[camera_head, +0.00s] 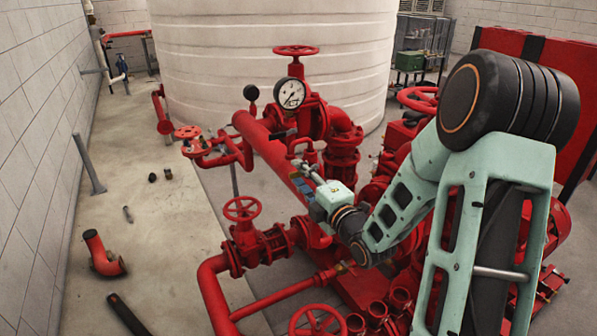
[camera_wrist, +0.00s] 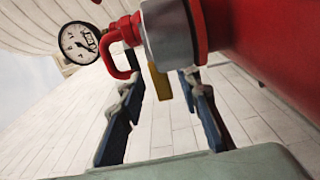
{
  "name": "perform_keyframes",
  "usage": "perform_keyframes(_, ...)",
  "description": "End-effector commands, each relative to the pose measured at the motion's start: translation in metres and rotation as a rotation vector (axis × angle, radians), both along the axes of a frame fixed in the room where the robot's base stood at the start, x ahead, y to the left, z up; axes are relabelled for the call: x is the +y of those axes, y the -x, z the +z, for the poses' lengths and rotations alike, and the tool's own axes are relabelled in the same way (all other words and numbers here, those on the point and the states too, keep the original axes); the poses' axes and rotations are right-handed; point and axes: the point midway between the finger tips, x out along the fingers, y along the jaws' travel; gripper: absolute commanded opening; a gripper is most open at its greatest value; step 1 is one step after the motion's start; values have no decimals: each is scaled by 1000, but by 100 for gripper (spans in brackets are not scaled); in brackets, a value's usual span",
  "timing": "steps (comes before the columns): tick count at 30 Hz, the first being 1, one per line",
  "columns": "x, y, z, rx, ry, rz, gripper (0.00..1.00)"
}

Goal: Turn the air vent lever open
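A short yellow lever (camera_wrist: 159,82), which looks like the air vent lever, sticks out below a silver fitting (camera_wrist: 167,35) in the wrist view. The fitting sits beside a thick red pipe (camera_wrist: 265,40). My gripper (camera_wrist: 158,85) is open, with one blue-padded finger on each side of the lever in the picture. I see no finger touching the lever, and I cannot tell how deep it sits between them. In the head view my gripper (camera_head: 303,174) is beside the long red pipe (camera_head: 268,150); the lever cannot be made out there.
A curved red pipe (camera_wrist: 112,52) stands close to the left finger, with a round pressure gauge (camera_wrist: 78,42) behind it. The head view shows red handwheels (camera_head: 241,208), more pipework and a large white tank (camera_head: 270,40). The floor at left (camera_head: 150,230) is mostly open, with loose parts.

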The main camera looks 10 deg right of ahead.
Motion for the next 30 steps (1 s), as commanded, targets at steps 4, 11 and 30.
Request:
perform_keyframes(4, 4, -10, 0, 2, -2, 1, 31)
perform_keyframes(11, 4, -12, -1, 1, -1, 0, 31)
perform_keyframes(30, 4, -11, -1, 1, -1, 0, 0)
